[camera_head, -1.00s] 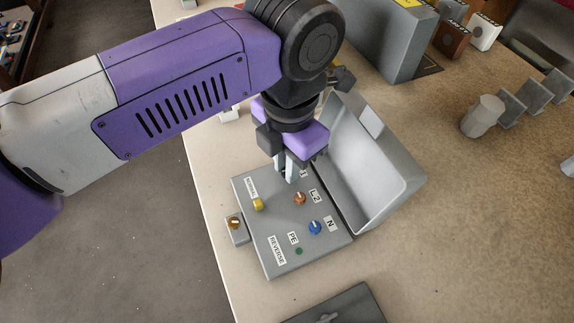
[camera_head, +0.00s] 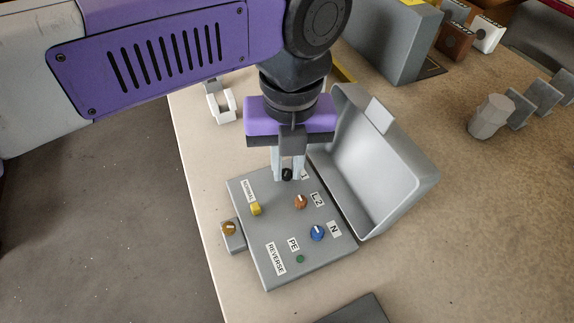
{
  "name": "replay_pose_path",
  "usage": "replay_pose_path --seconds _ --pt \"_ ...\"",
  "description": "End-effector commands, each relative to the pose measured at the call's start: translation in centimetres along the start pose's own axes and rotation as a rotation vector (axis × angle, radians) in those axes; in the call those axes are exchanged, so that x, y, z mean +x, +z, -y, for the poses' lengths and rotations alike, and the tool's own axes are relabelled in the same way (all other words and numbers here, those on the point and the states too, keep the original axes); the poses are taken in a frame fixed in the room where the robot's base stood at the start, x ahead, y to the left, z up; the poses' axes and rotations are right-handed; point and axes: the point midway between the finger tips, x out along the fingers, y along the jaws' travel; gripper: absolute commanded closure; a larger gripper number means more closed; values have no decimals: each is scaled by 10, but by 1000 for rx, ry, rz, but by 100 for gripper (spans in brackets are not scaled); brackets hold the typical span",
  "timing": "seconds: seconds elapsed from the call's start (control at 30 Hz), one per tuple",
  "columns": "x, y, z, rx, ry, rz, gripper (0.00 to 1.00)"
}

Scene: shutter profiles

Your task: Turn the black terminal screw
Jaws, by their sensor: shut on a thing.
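The black terminal screw (camera_head: 287,174) stands at the far end of the grey terminal plate (camera_head: 270,240), beside a label mostly hidden by a finger. My gripper (camera_head: 288,176) points down over it, with one pale finger on each side of the screw, shut on it. Nearer on the plate are an orange-brown screw (camera_head: 300,202) by the L2 label and a blue screw (camera_head: 317,232) by the N label. A yellow knob (camera_head: 256,209) sits by a label on the left, and a small green screw (camera_head: 300,259) by PE.
An open grey box-like cover (camera_head: 385,180) stands close to the right of the plate and the gripper. A small block with a brass knob (camera_head: 229,229) adjoins the plate's left side. A white bracket (camera_head: 221,104) lies behind.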

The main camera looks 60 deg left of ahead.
Motion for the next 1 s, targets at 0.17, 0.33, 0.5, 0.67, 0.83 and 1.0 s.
replay_pose_path --seconds 0.17,0.33,0.5,0.67,0.83,1.0 --pt "-1 2 0 -168 -1 1 100" --pt "-1 2 0 -325 -2 -3 100" --pt "-1 2 0 -463 -2 -7 100" --pt "-2 2 0 -566 -3 -10 100" --pt "-2 2 0 -641 -3 -11 100" --pt "-2 2 0 -683 -3 -13 100"
